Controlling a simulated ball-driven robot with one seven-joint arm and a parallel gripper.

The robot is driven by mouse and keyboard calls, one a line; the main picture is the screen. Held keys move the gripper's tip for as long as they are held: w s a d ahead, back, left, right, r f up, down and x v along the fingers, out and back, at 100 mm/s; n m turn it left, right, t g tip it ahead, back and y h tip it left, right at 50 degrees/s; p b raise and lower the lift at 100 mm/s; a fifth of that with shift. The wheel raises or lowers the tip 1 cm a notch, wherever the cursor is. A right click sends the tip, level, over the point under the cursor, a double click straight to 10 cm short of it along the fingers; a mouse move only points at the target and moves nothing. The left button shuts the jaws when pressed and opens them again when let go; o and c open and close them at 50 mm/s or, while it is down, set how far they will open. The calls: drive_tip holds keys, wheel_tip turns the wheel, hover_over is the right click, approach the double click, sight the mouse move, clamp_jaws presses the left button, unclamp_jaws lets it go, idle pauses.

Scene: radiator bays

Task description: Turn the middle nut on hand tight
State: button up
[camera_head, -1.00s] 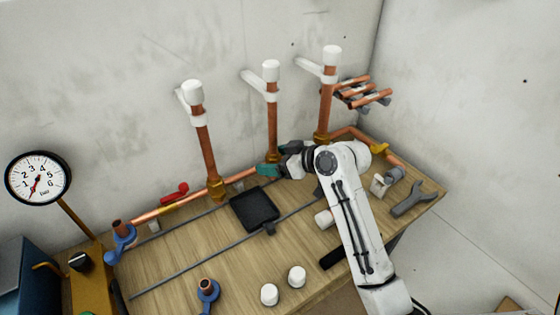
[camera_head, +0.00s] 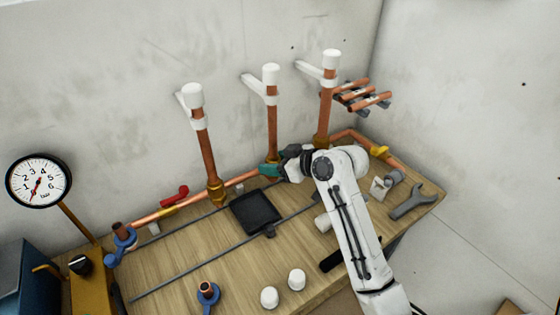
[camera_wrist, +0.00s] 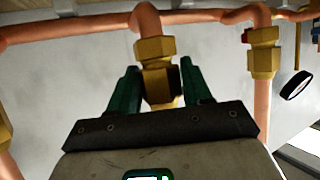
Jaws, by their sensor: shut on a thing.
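The middle riser (camera_head: 272,130) is an upright copper pipe with a white cap, second of three on the bench. My gripper (camera_head: 268,169) is at its foot and hides most of the brass joint there. In the wrist view, the teal fingers of my gripper (camera_wrist: 158,68) stand on either side of the middle brass nut (camera_wrist: 161,88) and are shut on it. A second brass hex part (camera_wrist: 155,48) sits against the nut, towards the copper cross pipe (camera_wrist: 75,28). Whether any thread gap shows between them I cannot tell.
The left riser (camera_head: 205,150) and right riser (camera_head: 326,105) flank my gripper. A black tray (camera_head: 256,212) lies in front. A wrench (camera_head: 413,202) lies at the right, white caps (camera_head: 269,297) at the front.

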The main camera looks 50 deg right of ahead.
drive_tip(key=shift+m+h+p, duration=2.3)
drive_tip(key=shift+h+p, duration=0.1)
drive_tip(key=shift+h, duration=0.2)
drive_tip(key=shift+m+h, duration=0.4)
drive_tip(key=shift+g, duration=0.3)
drive_tip(key=shift+f+m+g+h, duration=0.1)
drive_tip(key=shift+m+g+h, duration=0.2)
drive_tip(key=shift+m+h, duration=0.5)
drive_tip(key=shift+m+g+h+b, duration=0.3)
drive_tip(key=shift+m+h+b, duration=0.2)
drive_tip(key=shift+b, duration=0.15)
